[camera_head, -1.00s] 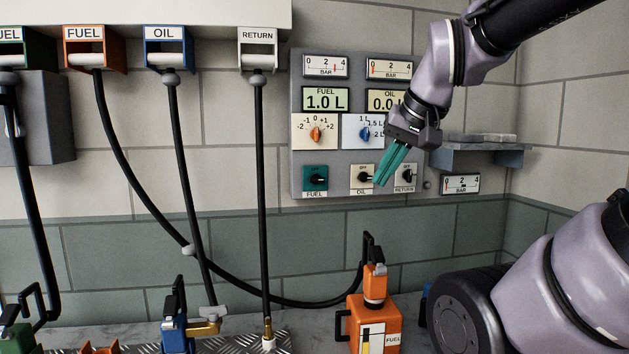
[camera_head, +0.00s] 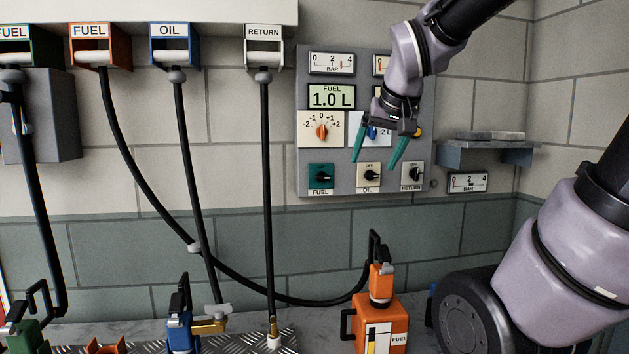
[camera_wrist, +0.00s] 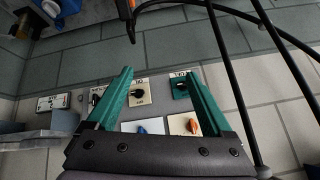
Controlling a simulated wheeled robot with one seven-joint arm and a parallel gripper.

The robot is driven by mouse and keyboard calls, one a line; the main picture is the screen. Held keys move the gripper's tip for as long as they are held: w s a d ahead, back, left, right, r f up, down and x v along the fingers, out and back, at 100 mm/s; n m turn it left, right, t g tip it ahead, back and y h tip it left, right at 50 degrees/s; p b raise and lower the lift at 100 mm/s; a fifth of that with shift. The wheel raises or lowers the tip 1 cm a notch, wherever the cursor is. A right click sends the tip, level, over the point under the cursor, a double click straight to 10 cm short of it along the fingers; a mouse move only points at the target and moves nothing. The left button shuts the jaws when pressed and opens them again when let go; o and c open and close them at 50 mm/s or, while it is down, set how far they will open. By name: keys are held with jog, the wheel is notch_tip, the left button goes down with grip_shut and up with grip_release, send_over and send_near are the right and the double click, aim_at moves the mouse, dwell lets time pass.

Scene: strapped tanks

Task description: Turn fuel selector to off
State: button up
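The fuel selector (camera_head: 321,177) is a black knob on a green plate at the lower left of the grey panel; its handle lies about sideways. The oil selector (camera_head: 368,176) and return selector (camera_head: 412,175) are black knobs on pale plates to its right. My gripper (camera_head: 374,165) is open and empty in front of the panel, up and right of the fuel selector, with its teal fingers pointing down. In the wrist view, the fuel selector (camera_wrist: 181,88) shows beside the right fingertip, partly covered. The oil selector (camera_wrist: 139,92) shows between the fingers (camera_wrist: 158,75).
An orange knob (camera_head: 322,131) and a blue knob (camera_wrist: 143,130) sit above the selectors; my gripper partly covers the blue one in the head view. A shelf (camera_head: 486,153) juts out right of the panel. The return hose (camera_head: 266,200) hangs left of it. An orange fuel can (camera_head: 381,325) stands below.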

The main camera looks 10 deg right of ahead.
aim_at(322, 175)
jog(key=w+a+n+t, duration=0.1)
jog(key=w+a+n, duration=0.15)
jog(key=w, duration=0.55)
jog(key=w+a+n+t, duration=0.1)
jog(key=w+a, duration=0.2)
jog(key=w, duration=0.4)
jog(key=shift+m, duration=0.25)
jog(key=x, duration=1)
jog(key=shift+w+r, duration=0.1)
jog(key=shift+w, duration=0.25)
grip_shut()
